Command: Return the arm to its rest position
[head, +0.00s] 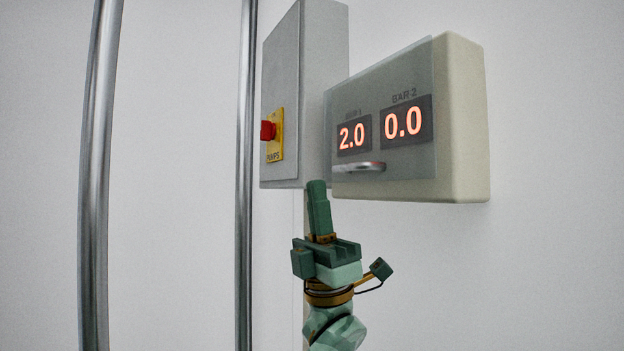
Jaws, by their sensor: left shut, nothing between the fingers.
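My left gripper (318,187) is green and points up in the lower middle of the head view. Its fingers are together and hold nothing. Its tip shows just below the lower edge of the grey pump switch box and the left end of the display panel; whether it touches either I cannot tell. My left arm's wrist shows below it, and the rest of the arm is out of view. My right gripper is not in view.
A grey box (325,90) carries a red knob (268,130) on a yellow plate marked PUMPS. A beige display panel (462,120) reads BAR 1 2.0 and BAR 2 0.0, with a small handle (358,167) below. Two metal pipes (96,170) (245,230) stand left. The right wall is clear.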

